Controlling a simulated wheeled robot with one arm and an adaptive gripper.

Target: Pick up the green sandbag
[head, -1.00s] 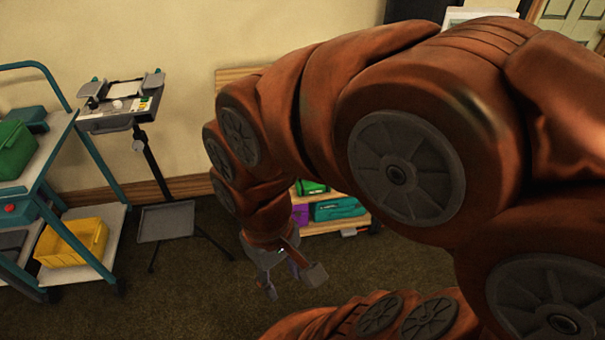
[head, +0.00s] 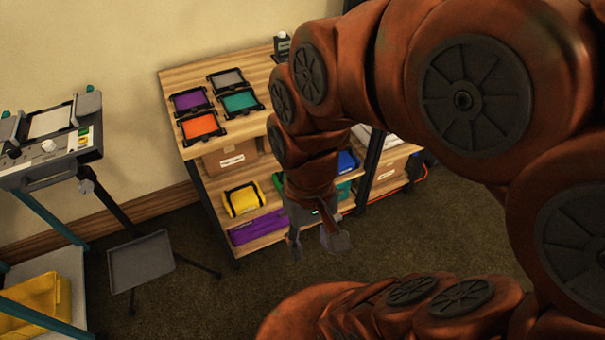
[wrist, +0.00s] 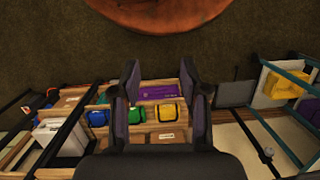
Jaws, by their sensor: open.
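The green sandbag (wrist: 139,116) shows in the wrist view on a wooden shelf, between a yellow bag (wrist: 167,114) and a blue one (wrist: 97,117). In the head view my arm hides most or all of it. My gripper (head: 317,240) is open and empty, pointing down over the floor in front of the shelf unit. In the wrist view its two fingers (wrist: 161,78) stand wide apart, and the green sandbag lies beyond them, not touching.
The wooden shelf unit (head: 170,80) has coloured trays on top. A purple bag (head: 258,228) lies on its lowest shelf. A grey stand (head: 140,262) and a cart with a yellow bin (head: 35,303) are at the left. The carpet between is clear.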

